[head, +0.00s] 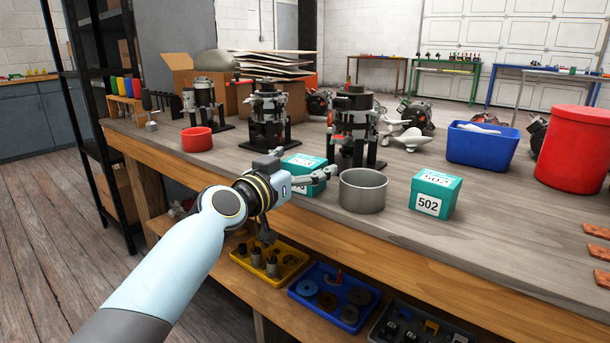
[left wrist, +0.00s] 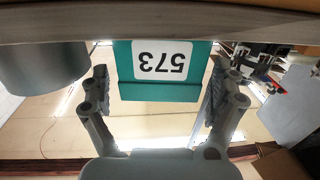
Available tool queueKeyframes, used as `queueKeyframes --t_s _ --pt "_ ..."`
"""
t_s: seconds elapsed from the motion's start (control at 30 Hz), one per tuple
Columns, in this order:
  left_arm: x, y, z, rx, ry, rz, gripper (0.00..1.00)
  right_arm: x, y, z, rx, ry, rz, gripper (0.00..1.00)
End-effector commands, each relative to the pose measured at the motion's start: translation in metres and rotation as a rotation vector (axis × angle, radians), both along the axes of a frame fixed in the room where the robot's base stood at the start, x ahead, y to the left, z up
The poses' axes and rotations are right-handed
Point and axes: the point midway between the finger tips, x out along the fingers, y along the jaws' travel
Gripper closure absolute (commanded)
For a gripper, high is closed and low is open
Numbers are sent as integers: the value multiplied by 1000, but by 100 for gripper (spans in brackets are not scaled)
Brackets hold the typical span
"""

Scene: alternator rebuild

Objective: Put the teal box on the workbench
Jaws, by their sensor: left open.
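A teal box (head: 303,162) sits on the workbench (head: 480,235) near its front edge, partly hidden by my left gripper (head: 307,167). In the left wrist view this teal box (left wrist: 160,92) shows upside down with a white label reading 573. My left gripper (left wrist: 158,75) is open, with a finger on each side of the box and gaps visible between fingers and box. A second teal box (head: 436,192), labelled 502, stands on the bench farther right. My right gripper is not in view.
A grey round pot (head: 363,190) stands just right of the nearer teal box. Black fixtures (head: 355,128) stand behind it. A red bowl (head: 197,139), blue bin (head: 482,145) and red canister (head: 573,150) are also on the bench. Trays (head: 335,296) lie on the lower shelf.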

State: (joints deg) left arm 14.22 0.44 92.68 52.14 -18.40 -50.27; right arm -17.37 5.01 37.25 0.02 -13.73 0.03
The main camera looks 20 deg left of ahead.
Motion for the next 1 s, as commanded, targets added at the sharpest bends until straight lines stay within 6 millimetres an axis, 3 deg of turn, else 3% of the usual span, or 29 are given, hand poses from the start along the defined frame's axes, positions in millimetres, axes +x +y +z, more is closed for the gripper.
queueKeyframes --t_s 0.07,0.53,0.73,0.77,1.0 --pt "0 0 0 0 0 0 6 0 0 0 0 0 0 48" --pt "0 0 0 -1 0 0 66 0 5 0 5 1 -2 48" --pt "0 0 1 0 -1 0 67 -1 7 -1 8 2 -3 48" --pt "0 0 1 0 -1 0 72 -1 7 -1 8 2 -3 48" --pt "0 1 2 0 -1 1 72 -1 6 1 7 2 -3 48"
